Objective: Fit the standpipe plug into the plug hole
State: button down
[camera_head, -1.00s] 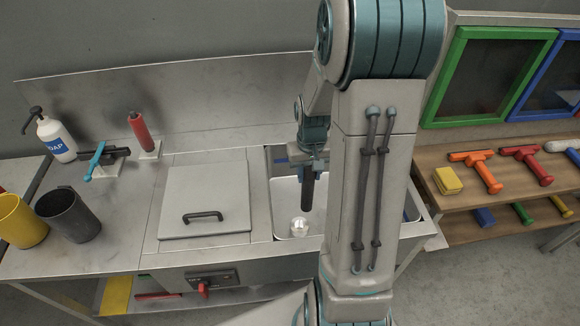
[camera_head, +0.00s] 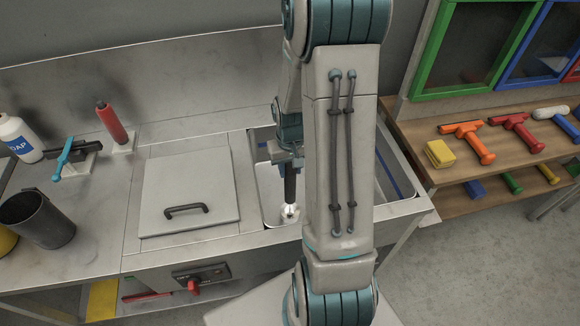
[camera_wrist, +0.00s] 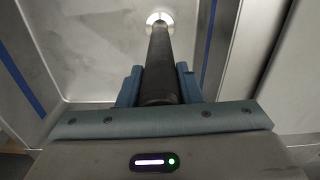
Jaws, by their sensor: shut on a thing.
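The standpipe plug is a dark upright pipe (camera_head: 290,188) in the head view; it also shows in the wrist view (camera_wrist: 161,65). My gripper (camera_head: 289,162) is shut on its upper part, with a blue-grey finger on each side in the wrist view (camera_wrist: 158,88). The plug hole is a bright round fitting (camera_head: 289,213) in the sink floor, also seen in the wrist view (camera_wrist: 159,17). The pipe's lower end overlaps the hole's bright ring in both views. I cannot tell whether it is inside the hole or just above it.
The steel sink basin (camera_head: 268,183) surrounds the pipe with walls close by. A flat lid with a dark handle (camera_head: 188,180) covers the worktop at left. Shelves with tools (camera_head: 420,155) are at right.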

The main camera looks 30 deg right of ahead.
aim_at(290, 187)
jog(key=shift+f+b, duration=2.25)
jog(key=shift+f, duration=0.55)
jog(key=shift+f+b, duration=1.9)
jog(key=c, duration=0.9)
grip_release()
jog(key=shift+c, duration=0.2)
jog(key=shift+r, duration=0.15)
notch_tip(290, 187, up, 14)
jog(key=shift+f, duration=0.15)
jog(key=s+a+r+n+t, duration=0.2)
jog(key=s+a+r, duration=0.5)
jog(key=s+a, duration=0.5)
jog(key=shift+r+t, duration=0.35)
jog(key=shift+t, duration=0.15)
